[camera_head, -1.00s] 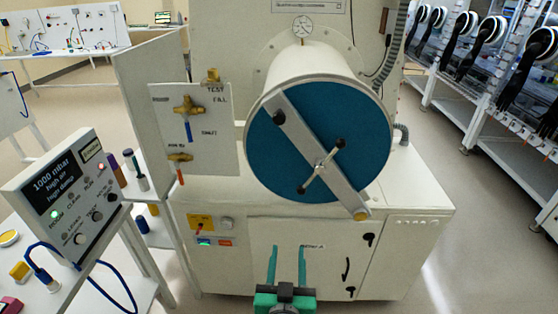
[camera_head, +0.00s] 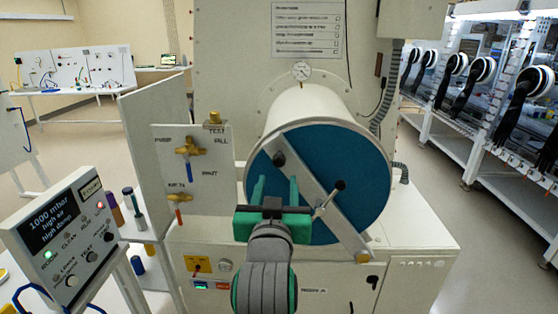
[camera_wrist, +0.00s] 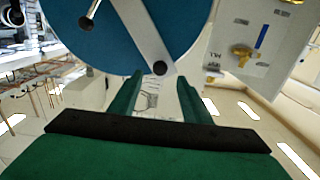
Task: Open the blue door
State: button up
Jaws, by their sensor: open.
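The blue door (camera_head: 345,155) is a round disc on the front of a white cylinder, and it looks closed. In the wrist view, the open fingers (camera_wrist: 160,80) point toward the bar's black-knob end (camera_wrist: 158,68). The blue door (camera_wrist: 65,30) fills the top there. Contact cannot be told.
A valve panel (camera_head: 205,160) with brass taps stands left of the door. A control box (camera_head: 62,235) reading 1000 mbar is at the lower left. A grey hose (camera_head: 385,105) runs at the right of the cylinder. Open floor (camera_head: 440,170) lies to the right.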

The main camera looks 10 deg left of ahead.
aim_at(279, 161)
jog(key=w, duration=0.7)
jog(key=w+a+r, duration=0.1)
jog(key=w, duration=0.2)
jog(key=shift+w, duration=0.35)
grip_shut()
